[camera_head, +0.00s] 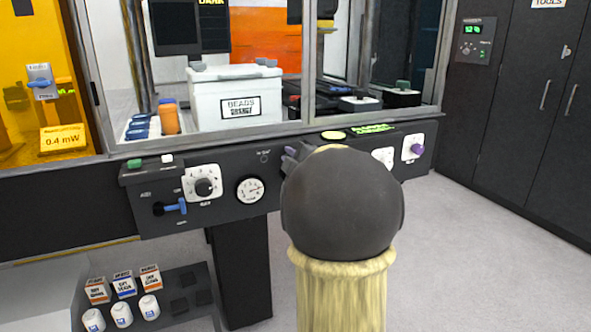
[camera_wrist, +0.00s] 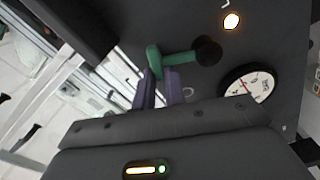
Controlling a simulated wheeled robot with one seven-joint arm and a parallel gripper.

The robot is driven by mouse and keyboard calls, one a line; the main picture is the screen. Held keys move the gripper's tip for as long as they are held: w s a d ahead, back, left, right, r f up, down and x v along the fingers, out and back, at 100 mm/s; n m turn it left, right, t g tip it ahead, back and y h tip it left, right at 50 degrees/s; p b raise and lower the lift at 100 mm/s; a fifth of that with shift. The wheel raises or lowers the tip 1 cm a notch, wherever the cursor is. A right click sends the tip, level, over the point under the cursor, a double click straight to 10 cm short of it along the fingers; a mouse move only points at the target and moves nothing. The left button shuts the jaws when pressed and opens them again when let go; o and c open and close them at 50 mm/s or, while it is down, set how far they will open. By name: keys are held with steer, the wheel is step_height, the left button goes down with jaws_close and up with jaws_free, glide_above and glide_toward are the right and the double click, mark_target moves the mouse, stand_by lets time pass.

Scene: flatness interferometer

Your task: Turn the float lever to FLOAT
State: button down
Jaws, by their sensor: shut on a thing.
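A green lever (camera_wrist: 180,59) sticks out from a black pivot (camera_wrist: 208,50) on the dark panel in the wrist view. My gripper (camera_wrist: 158,84) has its purple fingers closed around the lever's outer end. No label for the lever is legible, so I cannot read which position it is in.
The dark panel (camera_head: 226,164) also carries a blue lever (camera_head: 180,207), a black knob (camera_head: 204,187), a round gauge (camera_head: 250,188) and a purple knob (camera_head: 417,149). Glass framing and a white bin (camera_head: 235,97) stand behind. Open floor lies to the right, before dark cabinets (camera_head: 535,110).

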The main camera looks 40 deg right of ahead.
steer(key=shift+w+a+f+n+b, duration=0.15)
steer(key=shift+a+n+b, duration=0.45)
steer(key=shift+n+b, duration=0.55)
steer(key=shift+w+a+f+n+b, duration=0.15)
steer(key=shift+a+n+b, duration=0.4)
steer(key=shift+n+b, duration=0.55)
steer(key=shift+a, duration=0.1)
steer(key=c, duration=1.5)
jaws_free()
steer(key=shift+r, duration=0.15)
steer(key=shift+o, duration=0.2)
